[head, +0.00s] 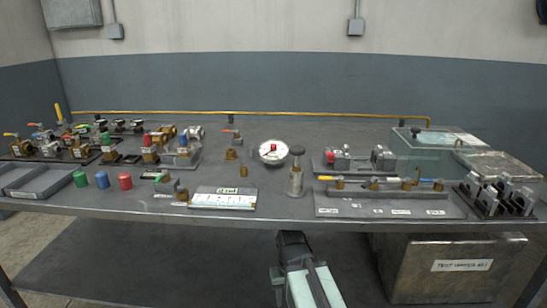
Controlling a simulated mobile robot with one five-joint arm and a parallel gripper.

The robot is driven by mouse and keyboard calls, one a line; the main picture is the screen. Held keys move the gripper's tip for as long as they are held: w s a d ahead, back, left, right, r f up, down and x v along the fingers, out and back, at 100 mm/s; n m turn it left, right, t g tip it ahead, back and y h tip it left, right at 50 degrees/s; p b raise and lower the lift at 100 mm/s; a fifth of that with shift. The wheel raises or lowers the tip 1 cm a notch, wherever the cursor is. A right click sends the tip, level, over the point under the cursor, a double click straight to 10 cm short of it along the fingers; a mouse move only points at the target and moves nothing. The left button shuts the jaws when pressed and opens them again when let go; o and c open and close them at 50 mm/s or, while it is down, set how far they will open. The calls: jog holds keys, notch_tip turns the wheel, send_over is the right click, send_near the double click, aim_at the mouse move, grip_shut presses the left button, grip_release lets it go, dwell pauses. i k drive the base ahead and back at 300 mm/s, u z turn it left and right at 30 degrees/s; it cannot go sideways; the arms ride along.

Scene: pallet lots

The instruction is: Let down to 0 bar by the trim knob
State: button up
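A round white pressure gauge (272,152) with a red mark stands near the middle of the bench. Its needle reading is too small to read. Just right of it a metal post (296,180) stands upright with a dark knob (297,150) on top. A red knob (330,157) sits on a metal block further right. I cannot tell from the picture which knob is the trim knob. My gripper (292,240) is low in front of the bench's front edge, apart from the gauge and knobs. Its fingers cannot be made out.
Several brass valves with coloured caps crowd the left of the bench (260,218). A white labelled board (224,198) lies in front of the gauge. A grey plate (390,207) carries a valve manifold at right. A clear box (435,142) and metal blocks stand far right.

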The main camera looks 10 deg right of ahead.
aim_at(244, 169)
jog(key=z, duration=0.15)
jog(key=k, duration=1.35)
jog(key=u, duration=0.3)
jog(key=i, duration=1)
jog(key=z, duration=0.05)
